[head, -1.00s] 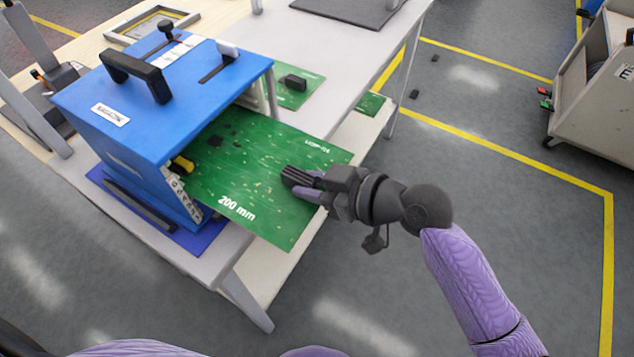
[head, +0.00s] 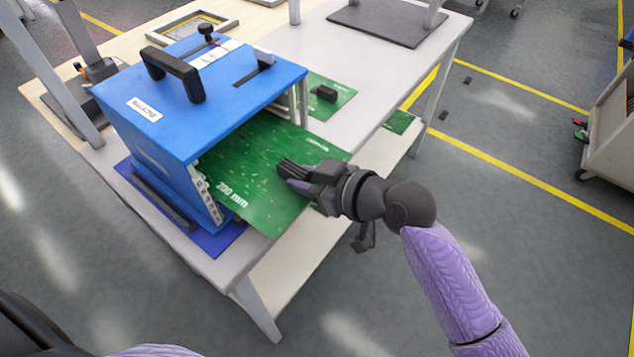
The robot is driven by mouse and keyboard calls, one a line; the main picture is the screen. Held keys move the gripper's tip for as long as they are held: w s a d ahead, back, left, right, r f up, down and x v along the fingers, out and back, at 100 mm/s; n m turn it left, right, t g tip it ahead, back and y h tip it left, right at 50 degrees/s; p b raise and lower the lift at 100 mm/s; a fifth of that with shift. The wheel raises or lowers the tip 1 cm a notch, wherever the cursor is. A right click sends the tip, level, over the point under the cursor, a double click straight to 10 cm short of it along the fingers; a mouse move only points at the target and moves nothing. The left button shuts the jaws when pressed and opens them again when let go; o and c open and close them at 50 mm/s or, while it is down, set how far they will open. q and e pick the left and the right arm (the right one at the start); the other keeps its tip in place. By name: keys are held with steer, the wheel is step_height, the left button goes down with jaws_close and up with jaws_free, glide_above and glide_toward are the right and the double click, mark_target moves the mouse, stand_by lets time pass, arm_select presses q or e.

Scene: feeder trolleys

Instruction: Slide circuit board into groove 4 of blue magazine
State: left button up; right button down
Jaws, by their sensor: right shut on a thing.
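The blue magazine (head: 215,113) stands on a blue mat (head: 215,243) at the front left of the table, with its open side facing right. The green circuit board (head: 262,165), marked "200 mm", lies flat with its left part inside the magazine and its right part sticking out. My right gripper (head: 287,169) is shut on the board's outer edge. A numbered strip (head: 206,194) runs down the front edge of the opening. I cannot tell which groove the board is in, as the far groove and the inside are hidden. My left gripper is out of view.
Another green board (head: 337,92) with a black block lies on the grey table (head: 385,82) behind the magazine. A further green board (head: 399,121) lies on the lower shelf. A grey trolley (head: 610,130) stands at the far right.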

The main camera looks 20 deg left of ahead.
mark_target(286, 169)
steer(key=shift+w+a, duration=0.1)
steer(key=shift+a, duration=0.25)
steer(key=shift+w+a+b, duration=0.3)
steer(key=shift+a, duration=0.5)
steer(key=shift+w+a+b, duration=0.25)
steer(key=shift+a+b, duration=0.05)
steer(key=shift+a, duration=0.5)
steer(key=shift+f, duration=0.15)
steer(key=shift+c, duration=1.8)
jaws_free()
steer(key=shift+f, duration=0.1)
